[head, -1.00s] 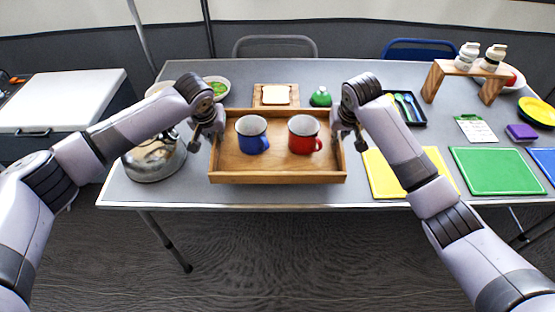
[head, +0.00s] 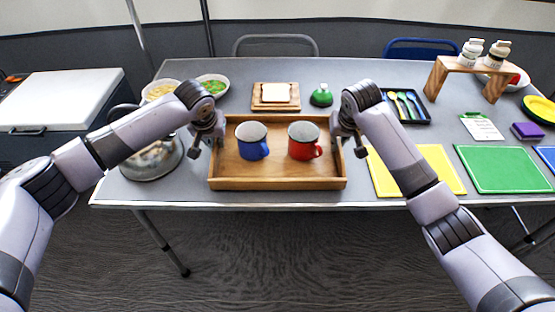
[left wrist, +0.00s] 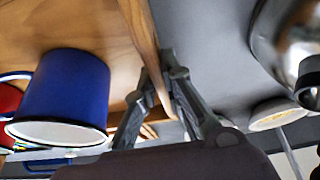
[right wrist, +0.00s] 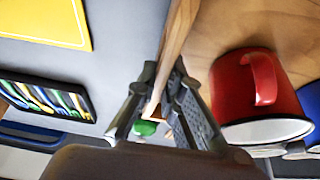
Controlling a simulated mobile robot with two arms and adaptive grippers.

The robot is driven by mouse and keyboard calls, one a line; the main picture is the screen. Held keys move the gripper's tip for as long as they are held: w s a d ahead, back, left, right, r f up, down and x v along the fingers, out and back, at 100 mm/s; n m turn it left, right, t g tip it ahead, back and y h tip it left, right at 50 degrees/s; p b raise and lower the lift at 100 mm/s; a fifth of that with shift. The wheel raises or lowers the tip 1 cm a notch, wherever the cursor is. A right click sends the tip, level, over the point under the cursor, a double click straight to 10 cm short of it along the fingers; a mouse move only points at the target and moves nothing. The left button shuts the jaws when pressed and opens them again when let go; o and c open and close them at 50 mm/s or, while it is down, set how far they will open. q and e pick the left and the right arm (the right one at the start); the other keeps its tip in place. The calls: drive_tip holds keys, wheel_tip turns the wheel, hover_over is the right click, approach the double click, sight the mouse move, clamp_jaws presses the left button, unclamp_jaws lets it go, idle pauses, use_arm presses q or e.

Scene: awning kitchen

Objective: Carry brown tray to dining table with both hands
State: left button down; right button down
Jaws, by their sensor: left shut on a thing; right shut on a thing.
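The brown wooden tray (head: 277,184) is level over the front edge area of the grey dining table (head: 400,75). I cannot tell whether its bottom touches the table. A blue mug (head: 252,146) and a red mug (head: 304,148) stand upright inside it. My left gripper (head: 212,138) is shut on the tray's left wall, which also shows between the fingers in the left wrist view (left wrist: 143,40). My right gripper (head: 338,138) is shut on the right wall, seen in the right wrist view (right wrist: 180,30).
A metal kettle (head: 152,158) stands close left of the tray, and a yellow mat (head: 440,165) lies close right.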

use_arm(q)
drive_tip(key=shift+w+a+f+b, duration=0.1)
drive_tip(key=shift+a+f+b, duration=0.1)
drive_tip(key=shift+f+b, duration=0.3)
use_arm(e)
drive_tip(key=shift+d+f, duration=0.2)
drive_tip(key=shift+f, duration=0.5)
use_arm(q)
drive_tip(key=c, duration=2)
unclamp_jaws()
use_arm(e)
drive_tip(key=c, duration=2)
unclamp_jaws()
use_arm(q)
drive_tip(key=o, duration=0.3)
drive_tip(key=shift+d, duration=0.15)
use_arm(e)
drive_tip(key=o, duration=0.3)
drive_tip(key=shift+a+r, duration=0.1)
use_arm(q)
drive_tip(key=v, duration=1.1)
drive_tip(key=shift+s+r, duration=0.3)
drive_tip(key=shift+r, duration=0.1)
use_arm(e)
drive_tip(key=shift+s+r, duration=0.1)
drive_tip(key=shift+r, duration=0.15)
drive_tip(key=v, duration=1.1)
drive_tip(key=shift+s+r, duration=0.2)
drive_tip(key=shift+r, duration=0.05)
